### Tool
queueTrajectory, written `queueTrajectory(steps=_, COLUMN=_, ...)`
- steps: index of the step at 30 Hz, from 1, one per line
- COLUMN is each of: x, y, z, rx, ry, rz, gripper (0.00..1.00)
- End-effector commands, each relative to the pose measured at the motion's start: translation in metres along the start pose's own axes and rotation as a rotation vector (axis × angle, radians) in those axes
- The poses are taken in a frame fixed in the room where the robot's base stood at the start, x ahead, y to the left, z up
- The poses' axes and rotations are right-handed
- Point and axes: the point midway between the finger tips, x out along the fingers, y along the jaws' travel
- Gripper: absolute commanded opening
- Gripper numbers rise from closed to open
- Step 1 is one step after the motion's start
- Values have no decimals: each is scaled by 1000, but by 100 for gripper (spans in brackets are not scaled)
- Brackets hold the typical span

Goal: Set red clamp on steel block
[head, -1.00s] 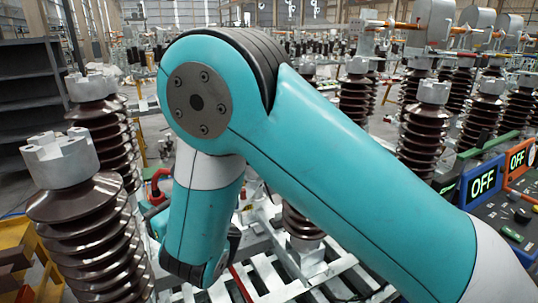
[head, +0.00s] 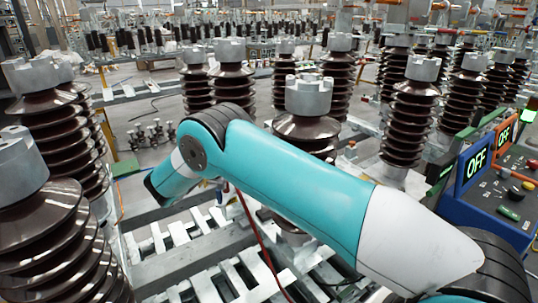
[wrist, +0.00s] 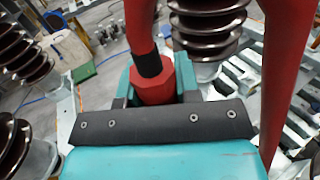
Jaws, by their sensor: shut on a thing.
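In the wrist view my gripper (wrist: 155,98) is shut on the red clamp (wrist: 140,25). Its teal fingers sit on either side of the clamp's thick red part, just below a black band. I cannot single out the steel block with certainty in either view.
Brown ribbed insulators with grey caps (head: 308,95) stand close around my arm; one rises at the near left (head: 50,235). A pale slatted rack (head: 215,275) lies below. A control panel with an OFF screen (head: 477,160) stands at right. Some floor is open at back left.

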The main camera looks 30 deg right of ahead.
Motion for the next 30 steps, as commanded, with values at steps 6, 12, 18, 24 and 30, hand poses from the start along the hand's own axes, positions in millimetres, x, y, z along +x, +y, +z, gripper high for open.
queueTrajectory(steps=6, x=57, y=-110, z=-34, rx=3, ry=-3, rz=-416, gripper=0)
queueTrajectory(steps=12, x=67, y=-188, z=-61, rx=4, ry=-2, rz=-677, gripper=0)
queueTrajectory(steps=18, x=65, y=-218, z=-71, rx=4, ry=-3, rz=-778, gripper=0)
queueTrajectory(steps=24, x=64, y=-224, z=-73, rx=4, ry=-3, rz=-798, gripper=0)
queueTrajectory(steps=30, x=64, y=-224, z=-73, rx=3, ry=-3, rz=-797, gripper=0)
